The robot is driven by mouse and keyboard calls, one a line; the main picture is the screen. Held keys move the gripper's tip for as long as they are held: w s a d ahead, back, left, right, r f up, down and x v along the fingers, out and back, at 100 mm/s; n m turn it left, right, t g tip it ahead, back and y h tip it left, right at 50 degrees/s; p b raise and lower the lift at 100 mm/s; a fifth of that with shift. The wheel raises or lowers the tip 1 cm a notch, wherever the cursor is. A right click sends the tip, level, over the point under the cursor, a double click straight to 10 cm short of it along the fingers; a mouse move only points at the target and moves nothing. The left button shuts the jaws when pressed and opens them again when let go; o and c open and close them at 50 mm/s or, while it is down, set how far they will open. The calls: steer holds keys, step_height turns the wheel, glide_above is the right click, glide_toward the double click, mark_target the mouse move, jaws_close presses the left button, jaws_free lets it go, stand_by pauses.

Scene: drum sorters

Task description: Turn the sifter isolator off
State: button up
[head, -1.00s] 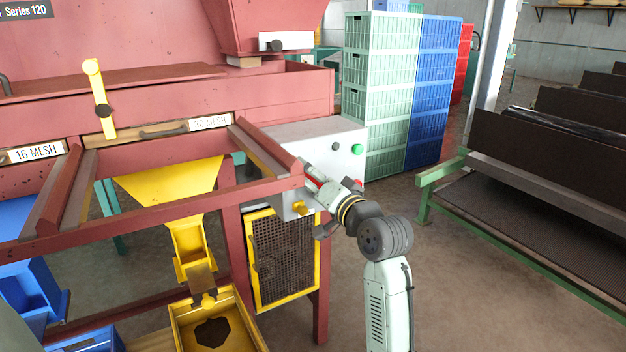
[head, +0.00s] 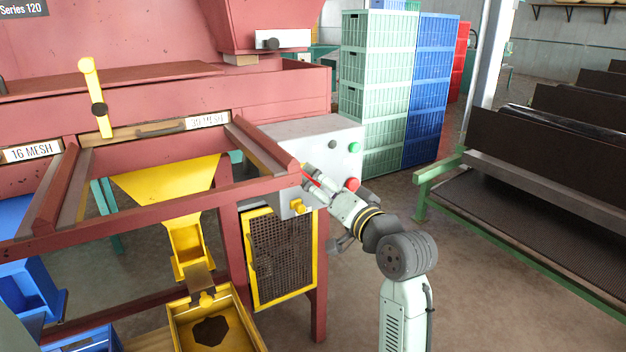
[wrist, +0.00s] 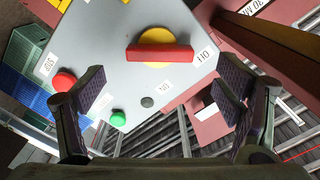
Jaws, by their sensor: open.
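The isolator (wrist: 160,52) is a red bar handle on a yellow disc, on a grey control box (wrist: 185,20). In the wrist view the bar lies across the disc, one end toward a small label (wrist: 204,55) that I cannot read surely. My gripper (wrist: 163,88) is open and empty, its fingers apart to the left and right below the handle in the picture; it does not hold the handle. In the head view my gripper (head: 311,178) is at the front of the control box (head: 310,132) and largely hides the isolator.
A red stop button (wrist: 64,81), a green button (wrist: 118,119) and a dark button (wrist: 148,102) sit on the same panel. The sorter's red frame rail (head: 190,205) runs close beside my gripper.

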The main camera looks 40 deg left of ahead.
steer(key=v, duration=0.6)
steer(key=shift+s+d, duration=0.15)
steer(key=shift+d, duration=0.05)
